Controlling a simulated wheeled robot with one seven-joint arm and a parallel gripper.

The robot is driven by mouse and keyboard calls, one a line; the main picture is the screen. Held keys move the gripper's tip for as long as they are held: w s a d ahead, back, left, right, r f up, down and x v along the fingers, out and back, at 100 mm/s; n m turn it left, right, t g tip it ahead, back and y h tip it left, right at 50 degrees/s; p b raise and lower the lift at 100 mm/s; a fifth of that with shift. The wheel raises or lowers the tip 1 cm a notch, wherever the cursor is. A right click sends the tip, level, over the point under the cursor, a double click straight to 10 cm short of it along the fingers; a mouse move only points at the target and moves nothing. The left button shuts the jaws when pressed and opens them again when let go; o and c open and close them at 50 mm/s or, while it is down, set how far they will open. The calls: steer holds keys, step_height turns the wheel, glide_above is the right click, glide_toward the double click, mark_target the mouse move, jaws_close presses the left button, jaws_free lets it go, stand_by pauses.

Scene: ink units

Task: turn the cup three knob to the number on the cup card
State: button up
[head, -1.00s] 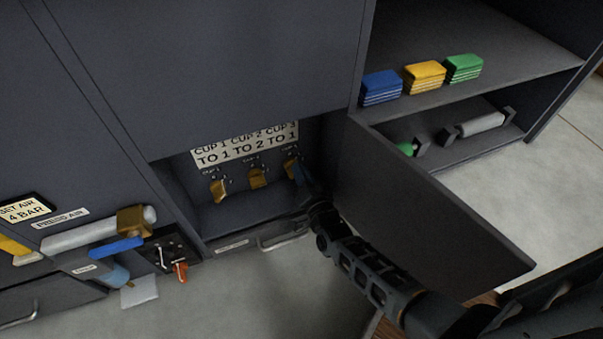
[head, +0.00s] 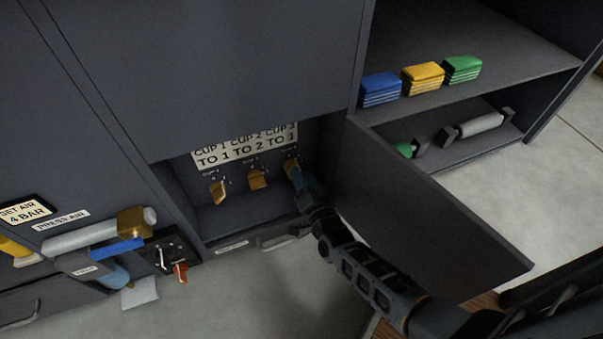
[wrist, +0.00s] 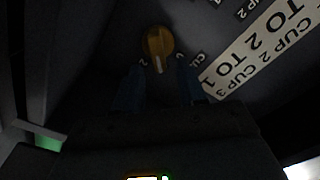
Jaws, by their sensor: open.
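The cup card (head: 245,145) is on the back wall of the open bay and reads CUP 1 TO 1, CUP 2 TO 2, CUP 3 TO 1. The cup three knob (head: 290,164) is the rightmost of three yellow knobs below it. In the wrist view the knob (wrist: 158,42) is round with a pale pointer line toward the fingers; I cannot tell which number it marks. My gripper (head: 300,179) is open just in front of and below this knob. In the wrist view its blue fingers (wrist: 160,82) are apart, with the knob beyond the gap.
The cup one knob (head: 217,191) and cup two knob (head: 257,178) are left of my gripper. An open dark door (head: 430,210) stands close right of my arm. A handle (head: 285,237) is at the bay's lower front. Colored stacks (head: 423,77) sit on the right shelf.

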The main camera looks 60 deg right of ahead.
steer(key=p+v, duration=0.1)
steer(key=v, duration=0.5)
steer(key=shift+s+p, duration=0.25)
steer(key=shift+p, duration=0.05)
steer(key=shift+a, duration=0.15)
steer(key=s+a+r+n+y, duration=0.8)
steer(key=s+a+r+n, duration=0.3)
steer(key=s+a+r, duration=0.55)
steer(key=s+r+n+y+p, duration=0.1)
steer(key=s+r+n+p, duration=0.1)
steer(key=r+p, duration=1.4)
steer(key=s+r+n+y+p, duration=0.1)
steer(key=s+r+p, duration=0.3)
steer(key=r+p, duration=1.2)
step_height(320, 180, up, 13)
steer(key=shift+a+n+p, duration=0.3)
steer(key=shift+a+n, duration=0.05)
steer(key=shift+n, duration=0.55)
